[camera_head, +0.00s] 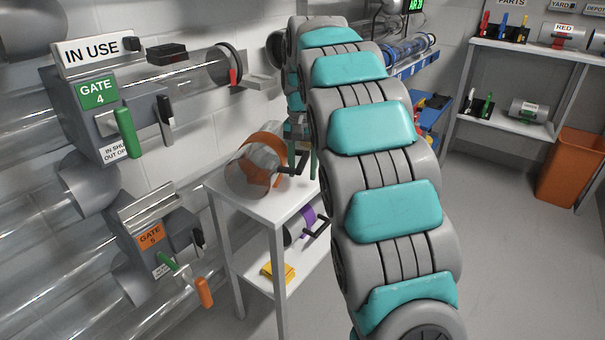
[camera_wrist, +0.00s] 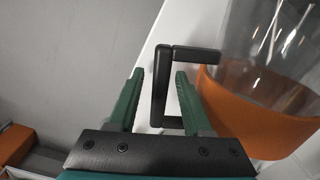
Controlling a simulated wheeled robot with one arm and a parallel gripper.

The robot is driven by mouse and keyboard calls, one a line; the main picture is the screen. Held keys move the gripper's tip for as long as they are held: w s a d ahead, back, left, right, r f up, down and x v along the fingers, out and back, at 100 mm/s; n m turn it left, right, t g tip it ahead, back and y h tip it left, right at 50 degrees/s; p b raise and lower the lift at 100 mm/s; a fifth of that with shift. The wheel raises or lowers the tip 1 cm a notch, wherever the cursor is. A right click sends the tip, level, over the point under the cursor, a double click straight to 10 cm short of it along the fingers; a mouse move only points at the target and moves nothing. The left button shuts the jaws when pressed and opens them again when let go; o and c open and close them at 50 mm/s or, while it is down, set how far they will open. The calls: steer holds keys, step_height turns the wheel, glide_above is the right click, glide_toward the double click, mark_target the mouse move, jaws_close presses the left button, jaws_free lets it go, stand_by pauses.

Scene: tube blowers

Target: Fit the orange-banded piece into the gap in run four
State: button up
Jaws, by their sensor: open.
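The orange-banded piece (camera_head: 257,165) is a clear, wide tube with orange bands, lying on the small white table's top. Its orange band (camera_wrist: 255,122) and black handle (camera_wrist: 191,56) show in the wrist view. My gripper (camera_wrist: 160,74) is open, its two green fingers on either side of the handle's long bar, not closed on it. In the head view my gripper (camera_head: 303,155) is partly hidden by my arm. Run four leaves the green gate 4 box (camera_head: 99,95) as a clear pipe (camera_head: 190,76) ending near a dark ring (camera_head: 231,64). A grey bracket (camera_head: 259,84) sits beyond; my arm hides what follows.
The white table (camera_head: 218,186) stands close to the pipe wall. A purple-banded piece (camera_head: 306,226) and a yellow pad (camera_head: 278,272) are on its lower shelf. Gate 5 (camera_head: 150,236) has protruding handles. Shelves and an orange bin (camera_head: 571,170) are at right; floor there is clear.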

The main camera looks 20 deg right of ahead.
step_height(320, 180, up, 10)
steer(key=p, duration=0.2)
steer(key=shift+r+p, duration=0.25)
steer(key=shift+p, duration=0.15)
steer(key=shift+s, duration=0.1)
steer(key=s+a+f+n, duration=0.2)
steer(key=s+f, duration=0.3)
steer(key=s, duration=0.8)
steer(key=s+a+f+n+g, duration=0.1)
steer(key=s+f, duration=0.5)
steer(key=s, duration=0.8)
steer(key=s+a+f+n+g, duration=0.1)
steer(key=s+f, duration=0.4)
steer(key=s, duration=0.9)
steer(key=shift+a+f+n, duration=0.4)
steer(key=shift+a+n, duration=0.45)
steer(key=shift+n, duration=0.25)
